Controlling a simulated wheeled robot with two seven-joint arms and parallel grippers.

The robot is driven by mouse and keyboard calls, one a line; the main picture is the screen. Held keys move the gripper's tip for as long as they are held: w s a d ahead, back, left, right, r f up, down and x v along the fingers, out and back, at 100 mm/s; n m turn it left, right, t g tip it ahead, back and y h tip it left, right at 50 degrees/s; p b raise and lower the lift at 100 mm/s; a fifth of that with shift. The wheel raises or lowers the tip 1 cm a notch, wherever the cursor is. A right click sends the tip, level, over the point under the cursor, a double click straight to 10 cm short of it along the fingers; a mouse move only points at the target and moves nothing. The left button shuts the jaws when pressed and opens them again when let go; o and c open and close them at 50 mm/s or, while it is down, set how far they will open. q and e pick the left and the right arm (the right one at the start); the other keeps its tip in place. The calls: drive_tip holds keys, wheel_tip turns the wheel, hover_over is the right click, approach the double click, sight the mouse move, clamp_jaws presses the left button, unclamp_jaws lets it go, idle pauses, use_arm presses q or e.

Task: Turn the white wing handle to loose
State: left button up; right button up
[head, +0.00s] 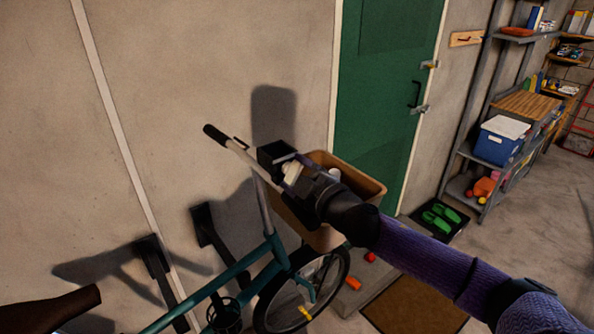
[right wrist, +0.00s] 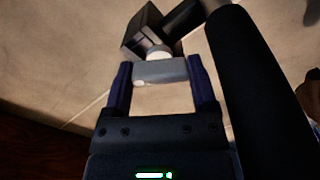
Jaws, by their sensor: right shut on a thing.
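The white wing handle (head: 291,171) is at the bicycle's handlebar, beside a black box-shaped part (head: 272,153). In the right wrist view the wing handle (right wrist: 160,70) is a pale bar lying crosswise between the two fingers, with a round white piece behind it. My right gripper (head: 294,174) is shut on the wing handle; in the right wrist view its blue fingers (right wrist: 161,78) are at the bar's two ends. The gripper and arm hide part of the handle and its mount in the head view. My left gripper is not in view.
The teal bicycle (head: 232,272) hangs near black wall brackets (head: 158,268), with a tan basket (head: 371,187) behind my right gripper. A handlebar grip (head: 215,133) sticks out left. A green door (head: 385,85) and shelves (head: 520,108) stand beyond; floor at the right is mostly clear.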

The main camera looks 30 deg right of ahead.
drive_tip(key=n, duration=0.4)
drive_tip(key=shift+n+p, duration=0.3)
drive_tip(key=shift+p, duration=0.1)
drive_tip(key=shift+n, duration=1.6)
drive_tip(key=o, duration=1.2)
drive_tip(key=shift+c, duration=0.2)
drive_tip(key=s+b, duration=0.1)
drive_tip(key=s, duration=0.9)
drive_tip(key=shift+d, duration=0.3)
drive_tip(key=shift+f, duration=0.1)
